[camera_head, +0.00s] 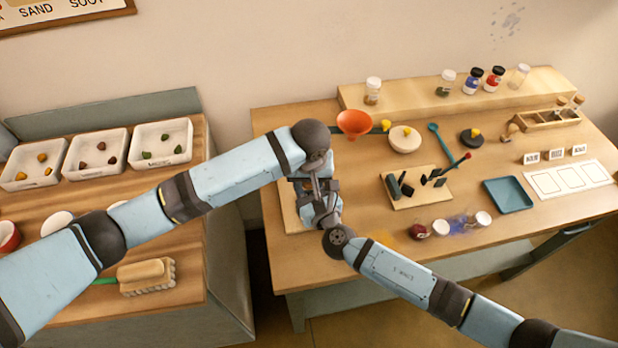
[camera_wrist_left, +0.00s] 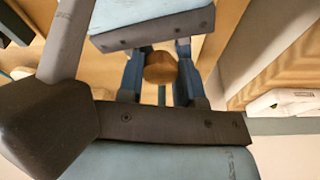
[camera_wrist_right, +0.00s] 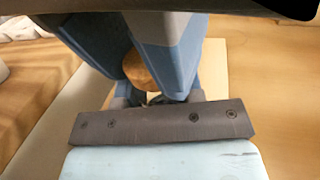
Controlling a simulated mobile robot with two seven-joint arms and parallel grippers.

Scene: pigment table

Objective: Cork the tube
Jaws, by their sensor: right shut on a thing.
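My left gripper (camera_head: 318,200) is over a pale board near the table's left end. My right gripper is close against it, and its jaws are mostly hidden in the head view. A round brown cork (camera_wrist_left: 160,67) shows between blue fingers in the left wrist view. The cork (camera_wrist_right: 138,70) also shows between blue fingers in the right wrist view, partly covered by one of them. My right gripper is shut, seemingly on the cork. Whether the left fingers grip anything is unclear. The tube cannot be made out among the fingers.
An orange funnel (camera_head: 354,123) stands just behind the grippers. To the right are a board with dark holders (camera_head: 405,200), a blue tray (camera_head: 508,195) and white cards. Several jars stand on the back shelf (camera_head: 420,98). White trays (camera_head: 160,160) are on the left-hand table.

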